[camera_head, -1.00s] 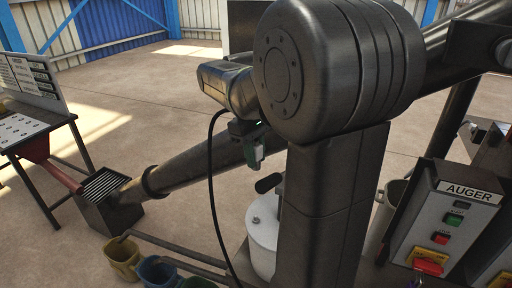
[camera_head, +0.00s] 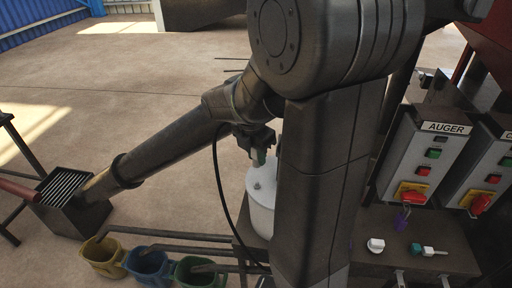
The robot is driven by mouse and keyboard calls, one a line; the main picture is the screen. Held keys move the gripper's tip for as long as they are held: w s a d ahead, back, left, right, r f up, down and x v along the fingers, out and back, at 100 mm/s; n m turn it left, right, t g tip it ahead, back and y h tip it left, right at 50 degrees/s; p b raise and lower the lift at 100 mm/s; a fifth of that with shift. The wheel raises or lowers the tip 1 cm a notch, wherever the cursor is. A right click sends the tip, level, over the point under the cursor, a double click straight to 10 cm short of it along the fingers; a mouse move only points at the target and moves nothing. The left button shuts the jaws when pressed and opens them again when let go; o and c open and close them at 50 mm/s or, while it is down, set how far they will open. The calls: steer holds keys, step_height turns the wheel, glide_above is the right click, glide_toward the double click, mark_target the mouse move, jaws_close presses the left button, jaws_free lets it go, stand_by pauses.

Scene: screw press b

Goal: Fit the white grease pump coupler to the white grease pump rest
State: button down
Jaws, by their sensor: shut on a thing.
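The white grease pump (camera_head: 261,206) is a white drum with a small knob on its lid. It stands at the middle, partly behind my arm column. My gripper (camera_head: 257,156) points down just above and in front of the pump lid in the picture. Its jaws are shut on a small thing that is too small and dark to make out. I cannot tell whether it is the coupler or whether it touches the pump. A black hose (camera_head: 219,185) hangs in a loop from near my wrist down past the pump's left side. I cannot make out the rest.
An AUGER control box (camera_head: 427,155) stands at the right, with another box beside it. A white knob-like piece (camera_head: 376,245) and a teal piece (camera_head: 415,249) lie on the dark bench (camera_head: 350,266). Yellow (camera_head: 103,257), blue (camera_head: 149,268) and green (camera_head: 196,272) buckets stand at lower left.

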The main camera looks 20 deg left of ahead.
steer(key=shift+f, duration=0.1)
stand_by(0.5)
steer(key=shift+f+b, duration=1.8)
steer(key=shift+f, duration=1)
steer(key=shift+f, duration=0.15)
steer(key=shift+f+b, duration=0.65)
steer(key=shift+f, duration=0.65)
steer(key=c, duration=1.1)
jaws_free()
steer(key=shift+r, duration=0.1)
step_height(320, 180, up, 14)
steer(key=s, duration=0.2)
steer(key=shift+a+f, duration=0.2)
steer(key=shift+a, duration=0.05)
